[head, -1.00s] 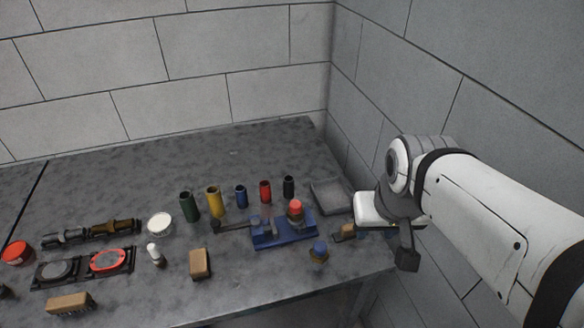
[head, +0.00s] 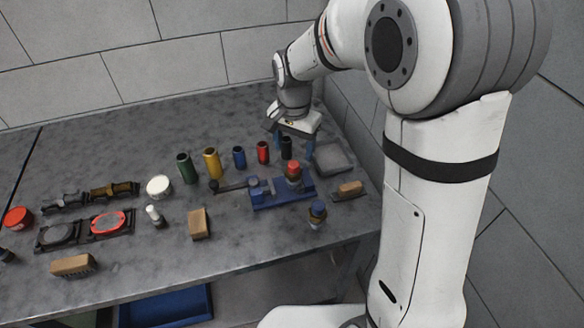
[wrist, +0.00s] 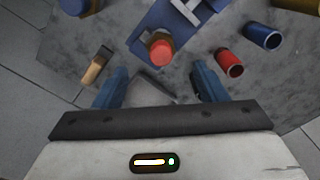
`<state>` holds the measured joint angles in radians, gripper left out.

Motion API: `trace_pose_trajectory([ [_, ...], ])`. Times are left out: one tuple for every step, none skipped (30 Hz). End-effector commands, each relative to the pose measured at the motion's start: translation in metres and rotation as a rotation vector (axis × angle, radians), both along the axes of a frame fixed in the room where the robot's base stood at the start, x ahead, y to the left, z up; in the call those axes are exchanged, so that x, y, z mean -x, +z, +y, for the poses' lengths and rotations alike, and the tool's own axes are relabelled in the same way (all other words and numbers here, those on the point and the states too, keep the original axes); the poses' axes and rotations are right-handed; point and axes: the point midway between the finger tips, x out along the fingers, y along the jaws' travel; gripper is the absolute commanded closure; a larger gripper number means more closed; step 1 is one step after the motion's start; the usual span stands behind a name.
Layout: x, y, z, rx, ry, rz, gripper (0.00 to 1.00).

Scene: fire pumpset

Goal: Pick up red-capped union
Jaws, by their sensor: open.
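The red-capped union (head: 293,171) stands upright at the blue fixture (head: 270,198) on the bench. In the wrist view, the red cap (wrist: 161,50) shows beyond the gap between my fingers, with part of the blue fixture (wrist: 152,28) around it. My gripper (head: 294,144) is open and empty, pointing down above the bench, behind the union in the head view. Its two blue fingers also show in the wrist view (wrist: 160,86), apart from the union.
A grey tray (head: 334,158) lies right. A blue-capped fitting (head: 317,212) and a wood-handled brush (head: 348,190) are near the front right. Walls close the back and right.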

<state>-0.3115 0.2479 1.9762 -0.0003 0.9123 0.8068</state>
Motion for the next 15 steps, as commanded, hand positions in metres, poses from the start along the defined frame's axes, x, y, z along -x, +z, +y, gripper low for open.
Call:
trace_pose_trajectory([
  [-0.002,-0.005,0.003,0.002,-0.005,0.005,0.35],
  [-0.002,-0.007,0.004,0.002,-0.008,0.007,0.35],
  [-0.002,-0.011,0.004,0.002,-0.011,0.008,0.35],
  [-0.002,-0.014,0.005,0.003,-0.011,0.009,0.35],
  [-0.003,-0.018,0.005,0.003,-0.012,0.009,0.35],
  [-0.003,-0.022,0.004,0.002,-0.011,0.008,0.35],
  [-0.002,-0.025,0.004,0.003,-0.011,0.009,0.35],
  [-0.002,-0.028,0.004,0.002,-0.011,0.008,0.35],
  [-0.002,-0.033,0.004,0.003,-0.011,0.009,0.35],
  [-0.002,-0.036,0.003,0.004,-0.011,0.01,0.35],
  [-0.002,-0.039,0.003,0.003,-0.011,0.009,0.35],
  [-0.002,-0.045,0.002,0.003,-0.011,0.009,0.35],
  [-0.003,-0.049,0.002,0.004,-0.011,0.01,0.35],
  [-0.003,-0.054,0.001,0.004,-0.011,0.011,0.35],
  [-0.003,-0.061,0.0,0.004,-0.01,0.01,0.35],
])
